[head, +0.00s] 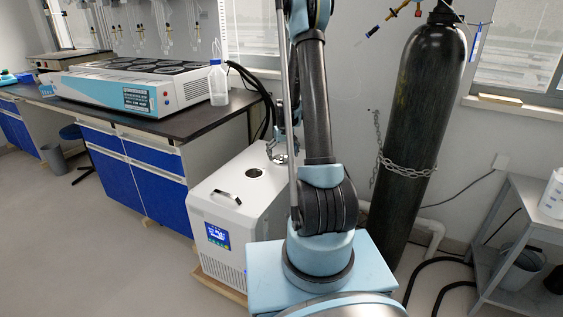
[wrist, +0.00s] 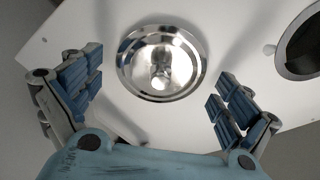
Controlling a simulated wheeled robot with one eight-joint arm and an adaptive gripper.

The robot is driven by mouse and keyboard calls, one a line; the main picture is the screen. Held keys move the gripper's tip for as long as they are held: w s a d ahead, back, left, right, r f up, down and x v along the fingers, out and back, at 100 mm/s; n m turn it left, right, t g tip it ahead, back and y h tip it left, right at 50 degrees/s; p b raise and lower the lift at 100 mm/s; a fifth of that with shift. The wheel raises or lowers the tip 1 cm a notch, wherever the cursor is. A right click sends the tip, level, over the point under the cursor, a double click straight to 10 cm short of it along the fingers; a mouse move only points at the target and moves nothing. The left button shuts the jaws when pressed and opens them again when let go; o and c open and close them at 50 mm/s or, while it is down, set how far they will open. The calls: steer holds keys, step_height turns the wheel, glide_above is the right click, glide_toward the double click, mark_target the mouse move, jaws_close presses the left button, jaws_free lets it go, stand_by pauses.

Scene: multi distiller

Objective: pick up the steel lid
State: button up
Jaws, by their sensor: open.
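The steel lid (wrist: 135,62) is a round, shiny disc with a raised middle. It lies on the white top of the floor-standing unit (head: 226,178). In the wrist view my gripper (wrist: 158,90) is open and empty, with its blue-padded fingers on either side of the lid and apart from it. In the head view my gripper (head: 277,151) is small and low over the back of the unit's top; the lid there is hard to tell from it.
A dark round opening (wrist: 302,44) is beside the lid; it also shows in the head view (head: 254,173). A black handle (head: 228,197) is at the unit's front. A lab bench (head: 165,125) stands left, a chained black gas cylinder (head: 420,120) right.

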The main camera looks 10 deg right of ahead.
steer(key=shift+c, duration=0.2)
steer(key=c, duration=1.3)
steer(key=shift+s, duration=0.1)
steer(key=shift+c, duration=0.2)
steer(key=shift+r, duration=0.15)
